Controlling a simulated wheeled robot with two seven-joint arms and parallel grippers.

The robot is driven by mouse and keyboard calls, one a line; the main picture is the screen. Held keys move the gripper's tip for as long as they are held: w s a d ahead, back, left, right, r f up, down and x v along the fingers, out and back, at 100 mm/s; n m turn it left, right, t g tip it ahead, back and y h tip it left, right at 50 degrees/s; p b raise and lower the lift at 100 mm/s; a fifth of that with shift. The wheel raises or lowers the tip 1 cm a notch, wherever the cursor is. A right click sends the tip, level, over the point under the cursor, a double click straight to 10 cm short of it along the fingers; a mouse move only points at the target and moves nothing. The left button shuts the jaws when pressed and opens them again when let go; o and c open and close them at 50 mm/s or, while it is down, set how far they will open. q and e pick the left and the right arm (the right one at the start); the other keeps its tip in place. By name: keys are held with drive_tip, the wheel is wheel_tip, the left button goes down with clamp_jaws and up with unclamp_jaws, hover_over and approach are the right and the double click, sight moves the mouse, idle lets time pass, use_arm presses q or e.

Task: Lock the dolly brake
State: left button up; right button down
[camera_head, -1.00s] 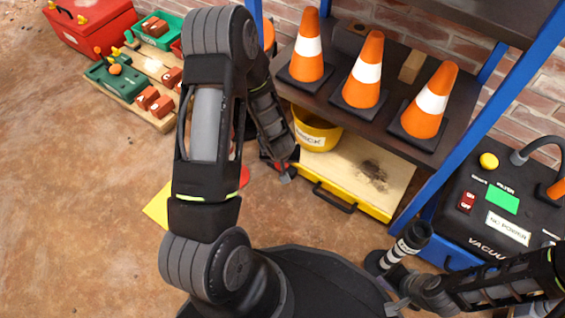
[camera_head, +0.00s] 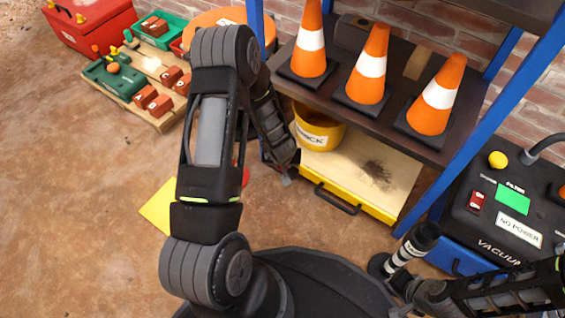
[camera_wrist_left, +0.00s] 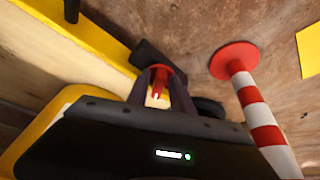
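The dolly (camera_head: 385,212) is a low pale-wood platform with a yellow edge and a black handle, under the shelf in the head view. Its yellow edge (camera_wrist_left: 95,38) crosses the upper left of the left wrist view. A small red pedal-like part (camera_wrist_left: 160,75), likely the brake, is beside the dolly's dark corner part. My left gripper (camera_wrist_left: 160,92) has its dark fingers apart on either side of this red part; contact is unclear. In the head view my left gripper (camera_head: 288,177) is at the dolly's near left corner. My right gripper (camera_head: 398,308) is low; its fingers are unclear.
A red-and-white post (camera_wrist_left: 262,125) on a red base stands close right of my left gripper. A yellow bucket (camera_head: 318,135) is on the dolly. Traffic cones (camera_head: 368,70) stand on the shelf above. A vacuum (camera_head: 500,215) is at right.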

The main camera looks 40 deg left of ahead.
use_arm(q)
clamp_jaws()
idle(0.4)
drive_tip(key=p, duration=0.1)
drive_tip(key=n+p, duration=0.1)
drive_tip(key=shift+d+r+p, duration=0.15)
drive_tip(key=shift+r+p, duration=0.1)
drive_tip(key=shift+p, duration=0.05)
drive_tip(key=n+p, duration=0.1)
drive_tip(key=p, duration=0.1)
drive_tip(key=n+g+y+p, duration=0.1)
drive_tip(key=n+p, duration=0.1)
drive_tip(key=p, duration=0.1)
drive_tip(key=n+p, duration=0.2)
drive_tip(key=shift+w+d+g+y+p, duration=0.25)
drive_tip(key=shift+w+g+y+p, duration=0.05)
drive_tip(key=shift+w+g, duration=0.1)
drive_tip(key=shift+w+f+n+p, duration=0.1)
drive_tip(key=shift+f+n+p, duration=0.1)
drive_tip(key=shift+n+p, duration=0.55)
drive_tip(key=shift+o, duration=1.2)
unclamp_jaws()
